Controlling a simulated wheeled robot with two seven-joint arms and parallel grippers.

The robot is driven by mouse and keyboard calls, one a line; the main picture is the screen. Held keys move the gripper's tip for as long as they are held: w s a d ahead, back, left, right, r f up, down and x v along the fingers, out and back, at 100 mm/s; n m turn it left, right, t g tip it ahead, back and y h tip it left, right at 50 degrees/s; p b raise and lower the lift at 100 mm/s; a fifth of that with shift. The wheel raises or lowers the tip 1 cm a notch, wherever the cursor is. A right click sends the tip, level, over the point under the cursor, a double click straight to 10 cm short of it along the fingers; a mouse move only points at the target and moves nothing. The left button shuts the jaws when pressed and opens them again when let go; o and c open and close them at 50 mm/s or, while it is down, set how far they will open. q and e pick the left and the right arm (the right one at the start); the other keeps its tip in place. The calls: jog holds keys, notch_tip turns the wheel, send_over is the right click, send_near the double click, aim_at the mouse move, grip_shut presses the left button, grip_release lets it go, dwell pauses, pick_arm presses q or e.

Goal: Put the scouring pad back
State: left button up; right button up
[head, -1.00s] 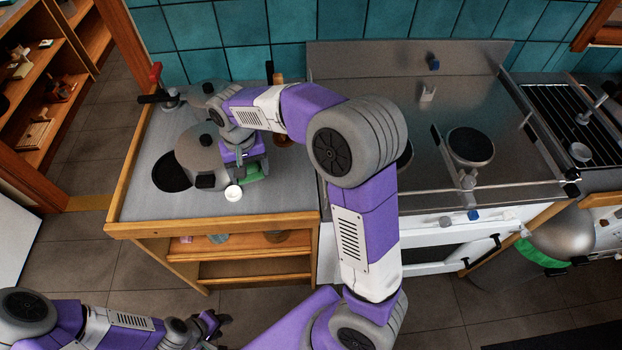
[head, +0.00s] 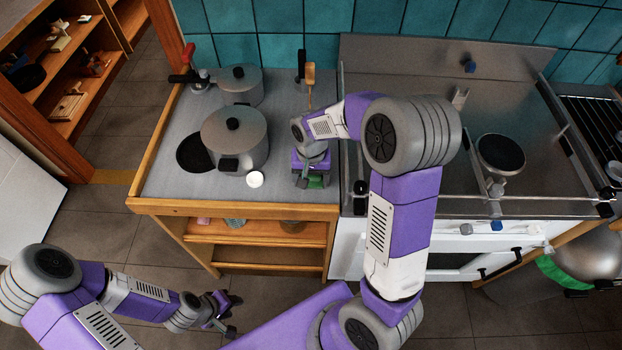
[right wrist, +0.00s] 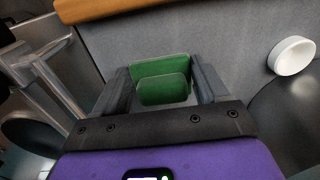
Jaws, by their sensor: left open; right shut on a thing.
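The green scouring pad (head: 316,181) is in my right gripper (head: 311,177), low over the right part of the grey counter near its front edge. In the right wrist view the green pad (right wrist: 163,90) sits between the two dark fingers of the right gripper (right wrist: 163,84). A second green surface shows just beyond it there; I cannot tell whether it is part of the same pad. Whether the pad touches the counter is unclear. My left gripper (head: 222,311) is open and empty over the floor at lower left, apart from the counter.
A large lidded pot (head: 235,141) and a smaller pot (head: 240,86) stand left of the right gripper. A small white round container (head: 254,179) stands near the front edge. The stove (head: 420,185) adjoins the counter on the right. My right arm hides part of it.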

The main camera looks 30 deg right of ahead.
aim_at(311, 182)
jog(key=shift+f, duration=0.3)
jog(key=o, duration=1.7)
jog(key=shift+o, duration=0.2)
jog(key=shift+r, duration=0.2)
notch_tip(311, 182, up, 12)
jog(key=p, duration=0.2)
